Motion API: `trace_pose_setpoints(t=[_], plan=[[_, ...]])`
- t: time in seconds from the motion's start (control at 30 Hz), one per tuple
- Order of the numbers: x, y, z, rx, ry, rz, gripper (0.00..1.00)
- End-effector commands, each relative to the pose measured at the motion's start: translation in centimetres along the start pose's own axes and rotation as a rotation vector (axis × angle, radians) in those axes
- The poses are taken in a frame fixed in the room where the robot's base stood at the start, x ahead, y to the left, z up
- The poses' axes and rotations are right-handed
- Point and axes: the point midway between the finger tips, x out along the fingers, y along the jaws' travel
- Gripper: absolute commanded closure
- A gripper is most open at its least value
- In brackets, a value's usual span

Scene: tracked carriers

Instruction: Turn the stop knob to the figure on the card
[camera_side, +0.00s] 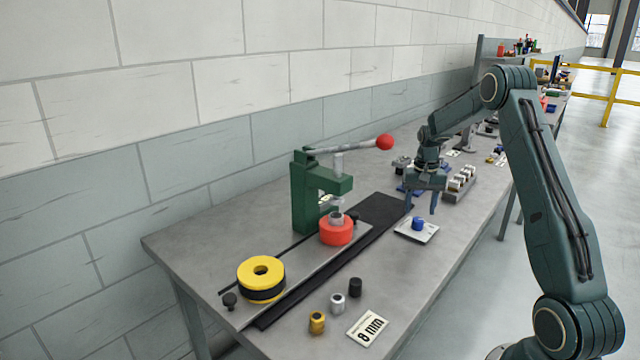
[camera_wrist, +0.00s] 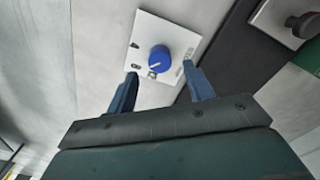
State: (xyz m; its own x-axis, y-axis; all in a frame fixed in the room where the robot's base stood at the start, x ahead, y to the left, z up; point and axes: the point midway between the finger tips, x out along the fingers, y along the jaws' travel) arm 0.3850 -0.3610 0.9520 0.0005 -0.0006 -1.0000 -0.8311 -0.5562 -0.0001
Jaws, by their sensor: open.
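The stop knob (camera_side: 418,223) is blue and sits on a small white plate (camera_side: 403,232) on the bench. In the wrist view the blue knob (camera_wrist: 160,58) has a pale pointer mark, on its white plate (camera_wrist: 172,33) with small dark marks too small to read. My gripper (camera_side: 421,206) is open and above the knob; in the wrist view its fingertips (camera_wrist: 160,72) stand apart on either side of the near part of the plate, with nothing between them. The card (camera_side: 367,328) reads "8 mm" and lies at the bench's front edge.
A green press (camera_side: 308,205) with a red-balled lever stands left of the knob, over a red carrier (camera_side: 336,232). A yellow carrier (camera_side: 261,268) sits nearer on the track. Small cylinders (camera_side: 338,303) stand near the card. A grey holder (camera_side: 460,188) with several metal parts is behind my gripper.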

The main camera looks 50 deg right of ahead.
Motion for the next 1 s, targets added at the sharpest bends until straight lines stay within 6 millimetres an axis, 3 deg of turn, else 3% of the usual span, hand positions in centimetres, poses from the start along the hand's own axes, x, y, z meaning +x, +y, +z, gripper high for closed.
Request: trace_pose_setpoints(t=[0.3, 0.5, 0.7, 1.0], plan=[[-5.7, 0.0, -0.1, 0.0, 0.004, -0.001, 0.48], [-8.3, 0.0, 0.0, 0.0, 0.003, -0.001, 0.48], [-9.6, 0.0, 0.0, 0.0, 0.001, 0.0, 0.48], [-9.8, 0.0, 0.0, 0.0, 0.001, 0.0, 0.48]])
